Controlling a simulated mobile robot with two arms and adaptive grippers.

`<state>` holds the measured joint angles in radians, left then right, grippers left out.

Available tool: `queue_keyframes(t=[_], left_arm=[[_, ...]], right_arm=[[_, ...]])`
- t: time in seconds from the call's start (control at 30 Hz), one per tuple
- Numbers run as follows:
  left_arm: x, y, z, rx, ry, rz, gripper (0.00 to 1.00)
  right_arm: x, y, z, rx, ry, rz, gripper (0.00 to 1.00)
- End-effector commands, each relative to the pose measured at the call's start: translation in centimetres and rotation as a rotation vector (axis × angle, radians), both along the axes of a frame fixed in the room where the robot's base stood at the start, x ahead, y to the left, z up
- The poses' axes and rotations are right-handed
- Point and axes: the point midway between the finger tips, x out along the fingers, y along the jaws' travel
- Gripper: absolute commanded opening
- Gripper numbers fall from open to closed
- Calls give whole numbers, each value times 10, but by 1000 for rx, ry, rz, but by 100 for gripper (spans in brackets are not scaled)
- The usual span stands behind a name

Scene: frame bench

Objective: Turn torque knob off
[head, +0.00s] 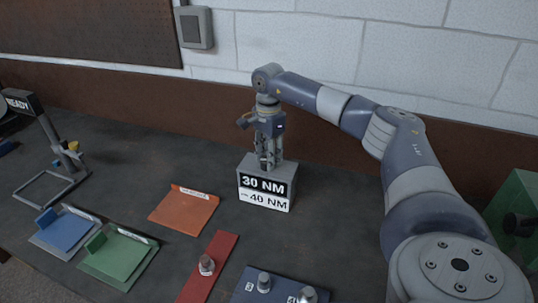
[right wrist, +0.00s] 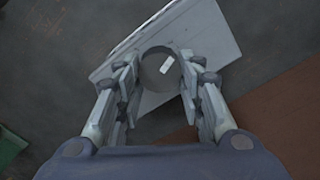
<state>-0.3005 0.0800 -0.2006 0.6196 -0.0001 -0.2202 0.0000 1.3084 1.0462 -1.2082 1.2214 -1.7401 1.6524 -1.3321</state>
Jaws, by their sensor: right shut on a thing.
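The torque box (head: 266,190) is a small grey box on the bench, with a front label reading "30 NM" above "40 NM". The torque knob (right wrist: 158,66) is a dark grey round knob with a white mark, on top of the box. The box's light top (right wrist: 215,30) also shows in the right wrist view. My right gripper (head: 268,160) points straight down over the box and is shut on the knob, with one finger on each side. In the head view its fingers hide most of the knob. My left gripper is not in view.
An orange plate (head: 184,210), a red strip (head: 210,265) and a blue plate (head: 275,285) with knobs lie in front. Blue (head: 64,232) and green (head: 118,258) trays lie at left, near a "READY" stand (head: 55,140). A green box (head: 515,215) stands at right.

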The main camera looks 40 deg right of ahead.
Motion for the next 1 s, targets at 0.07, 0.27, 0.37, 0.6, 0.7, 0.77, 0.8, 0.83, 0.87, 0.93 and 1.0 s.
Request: queue_keyframes(t=[0.07, 0.27, 0.37, 0.6, 0.7, 0.77, 0.8, 0.83, 0.87, 0.93, 1.0], left_arm=[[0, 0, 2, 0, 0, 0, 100], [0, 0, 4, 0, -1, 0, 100], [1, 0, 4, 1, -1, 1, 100], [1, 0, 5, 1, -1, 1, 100], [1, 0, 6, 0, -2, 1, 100], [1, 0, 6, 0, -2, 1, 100], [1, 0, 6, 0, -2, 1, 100], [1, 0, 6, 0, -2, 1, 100], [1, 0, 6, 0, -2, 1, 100], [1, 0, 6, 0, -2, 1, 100], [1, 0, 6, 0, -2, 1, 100]], right_arm=[[1, 0, 2, 2, -4, 73, 12], [2, 0, 2, 1, -5, 263, 12], [3, 0, 2, 1, -6, 357, 12], [4, 1, 2, 1, -6, 585, 12], [4, 1, 2, 2, -6, 680, 12], [5, 1, 2, 2, -7, 737, 12], [5, 1, 2, 1, -7, 775, 12], [5, 1, 2, 1, -7, 802, 12], [5, 1, 2, 1, -7, 830, 12], [5, 2, 2, 1, -7, 893, 12], [5, 2, 2, 1, -6, 953, 12]])
